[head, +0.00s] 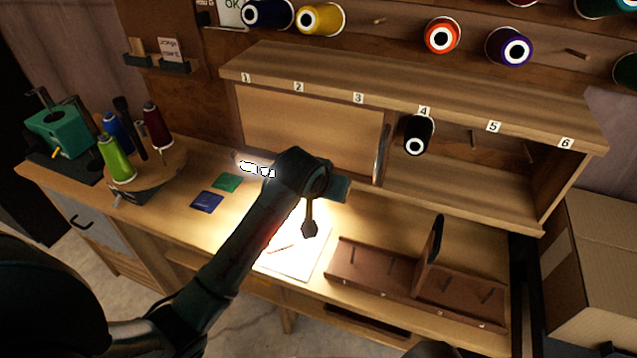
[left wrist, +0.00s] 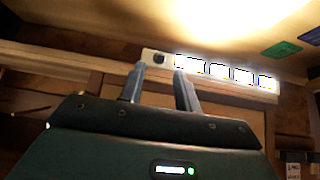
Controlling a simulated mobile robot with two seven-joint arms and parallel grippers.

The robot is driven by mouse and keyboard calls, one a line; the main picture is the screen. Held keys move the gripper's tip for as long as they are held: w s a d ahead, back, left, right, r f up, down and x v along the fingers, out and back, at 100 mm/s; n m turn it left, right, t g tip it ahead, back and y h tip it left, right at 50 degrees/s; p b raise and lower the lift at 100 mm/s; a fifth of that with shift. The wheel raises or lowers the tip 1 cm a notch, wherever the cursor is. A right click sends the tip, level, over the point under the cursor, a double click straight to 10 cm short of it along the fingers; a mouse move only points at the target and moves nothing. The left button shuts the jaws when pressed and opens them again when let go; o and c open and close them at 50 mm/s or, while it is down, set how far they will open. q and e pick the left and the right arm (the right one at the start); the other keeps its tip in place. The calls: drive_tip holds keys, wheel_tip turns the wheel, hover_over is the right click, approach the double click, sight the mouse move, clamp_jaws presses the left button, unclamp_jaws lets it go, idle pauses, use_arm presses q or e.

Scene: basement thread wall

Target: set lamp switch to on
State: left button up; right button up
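A light strip of the lamp shows in the left wrist view, with several bright white lit panels (left wrist: 228,73). At its left end is a pale plate with a small dark round knob, which looks like the lamp switch (left wrist: 158,58). My left gripper (left wrist: 158,75) is open, its two fingertips on either side of the knob; I cannot tell whether they touch it. In the head view the lit lamp (head: 250,167) shows beside my left wrist, and bright light falls on the bench. My left fingertips and the switch are hidden there. My right gripper is not in view.
The bench (head: 165,192) holds a thread stand at left, a green patch (head: 226,182), a blue patch (head: 207,200) and a brown peg rack (head: 375,270). A numbered shelf (head: 425,110) with a black spool (head: 417,135) stands behind. A cardboard box (head: 595,265) is at right.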

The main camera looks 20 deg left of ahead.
use_arm(q)
drive_tip(key=v, duration=0.9)
drive_tip(key=s+d+f+m+h, duration=0.1)
drive_tip(key=s+f, duration=0.2)
drive_tip(key=f, duration=0.4)
drive_tip(key=s+f+h, duration=0.1)
drive_tip(key=s+f, duration=0.1)
drive_tip(key=f, duration=0.5)
drive_tip(key=s+f+m+t, duration=0.1)
drive_tip(key=s+f+t, duration=0.1)
drive_tip(key=s+f, duration=0.8)
drive_tip(key=s, duration=0.3)
drive_tip(key=shift+s+f, duration=0.3)
drive_tip(key=shift+s, duration=0.1)
drive_tip(key=shift+a+h, duration=0.1)
drive_tip(key=shift+h, duration=0.2)
